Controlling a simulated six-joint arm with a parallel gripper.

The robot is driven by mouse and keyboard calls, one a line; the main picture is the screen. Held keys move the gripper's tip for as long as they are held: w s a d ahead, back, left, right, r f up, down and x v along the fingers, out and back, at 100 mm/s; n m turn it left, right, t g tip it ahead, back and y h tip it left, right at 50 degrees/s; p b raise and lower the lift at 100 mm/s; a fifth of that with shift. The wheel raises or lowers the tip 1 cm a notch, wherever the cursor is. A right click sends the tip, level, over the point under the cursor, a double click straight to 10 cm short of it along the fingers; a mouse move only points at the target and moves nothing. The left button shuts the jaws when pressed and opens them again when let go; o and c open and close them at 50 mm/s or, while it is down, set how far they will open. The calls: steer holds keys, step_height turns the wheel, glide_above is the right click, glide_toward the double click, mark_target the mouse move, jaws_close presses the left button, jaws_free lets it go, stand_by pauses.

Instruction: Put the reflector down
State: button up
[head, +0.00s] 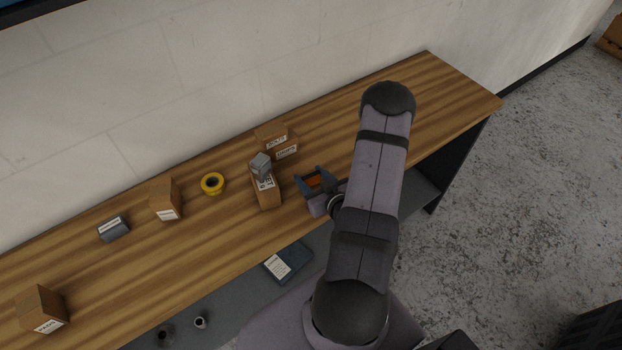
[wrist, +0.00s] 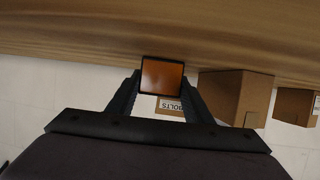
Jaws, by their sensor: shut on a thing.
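The reflector (wrist: 161,76) is a small orange square with a dark frame. It sits between the fingertips of my gripper (wrist: 160,84) in the wrist view. My gripper (head: 315,179) is shut on it, and a bit of orange reflector (head: 314,182) shows between the fingers in the head view. The gripper is at the wooden bench (head: 420,100), near its front edge and right of the cardboard boxes. I cannot tell whether the reflector touches the bench top.
Left of my gripper stands a cardboard box (head: 268,196) with a grey piece (head: 260,164) on it. Behind are more boxes (head: 275,138). Further left are a yellow ring (head: 212,183), a box (head: 165,199) and a grey block (head: 113,229). The bench's right end is clear.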

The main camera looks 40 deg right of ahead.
mark_target(311, 174)
steer(key=shift+r, duration=0.2)
steer(key=shift+r+b, duration=0.85)
steer(key=shift+r, duration=3.95)
